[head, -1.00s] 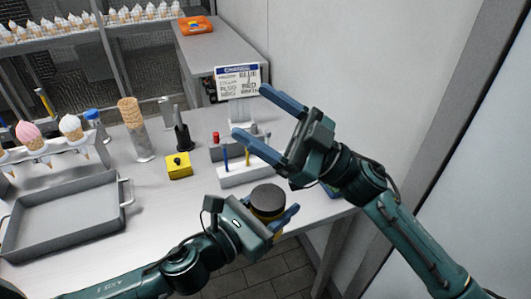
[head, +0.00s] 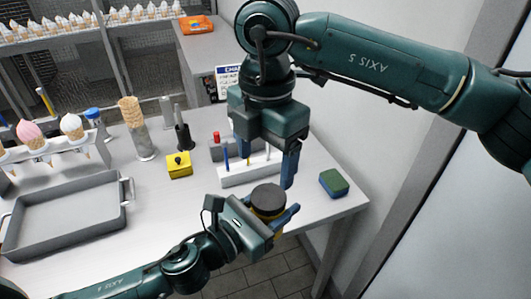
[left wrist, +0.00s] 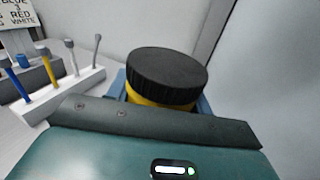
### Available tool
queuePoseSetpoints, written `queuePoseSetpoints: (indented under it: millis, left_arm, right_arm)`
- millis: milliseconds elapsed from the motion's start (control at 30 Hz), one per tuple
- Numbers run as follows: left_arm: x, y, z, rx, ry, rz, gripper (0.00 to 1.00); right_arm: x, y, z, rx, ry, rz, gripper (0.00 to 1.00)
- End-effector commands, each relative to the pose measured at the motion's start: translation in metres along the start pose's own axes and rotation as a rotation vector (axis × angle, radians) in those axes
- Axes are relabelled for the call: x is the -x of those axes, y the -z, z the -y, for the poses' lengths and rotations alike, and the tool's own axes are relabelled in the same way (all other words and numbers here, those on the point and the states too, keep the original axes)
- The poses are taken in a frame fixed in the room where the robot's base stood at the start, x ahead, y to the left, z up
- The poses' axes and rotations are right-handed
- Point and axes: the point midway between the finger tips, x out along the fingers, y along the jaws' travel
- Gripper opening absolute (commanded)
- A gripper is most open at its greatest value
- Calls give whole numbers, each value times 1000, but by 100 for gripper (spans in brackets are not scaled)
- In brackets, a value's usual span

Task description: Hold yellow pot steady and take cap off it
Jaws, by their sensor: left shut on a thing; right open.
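The yellow pot (head: 267,213) has a wide black ribbed cap (head: 268,197) on top. My left gripper (head: 272,220) is shut around the pot's yellow body and holds it upright near the table's front edge. In the left wrist view the cap (left wrist: 167,72) sits on the pot, with a strip of yellow body (left wrist: 160,101) below it. My right gripper (head: 268,165) is open and empty, fingers pointing down, above and behind the cap. It looks apart from the cap; the exact gap cannot be told.
A white rack (head: 250,170) with small coloured tools stands behind the pot. A green-and-blue sponge (head: 334,183) lies to the right. A yellow box (head: 179,165), grey tray (head: 70,220) and cone holders are on the left. A wall bounds the right side.

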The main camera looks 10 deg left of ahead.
Motion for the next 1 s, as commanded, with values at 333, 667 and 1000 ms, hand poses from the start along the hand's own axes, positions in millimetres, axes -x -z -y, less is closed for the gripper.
queuePoseSetpoints:
  millis: [333, 667, 1000]
  left_arm:
    - [0, -1, 0, 0, 0, 2, 0]
    - [0, -1, 0, 0, 0, 2, 0]
    - [0, -1, 0, 0, 0, 2, 0]
  right_arm:
    - [-43, -4, 1, -10, 7, 19, 74]
    - [-76, -4, 1, -10, 5, 19, 74]
    - [-78, -4, 1, -10, 4, 19, 70]
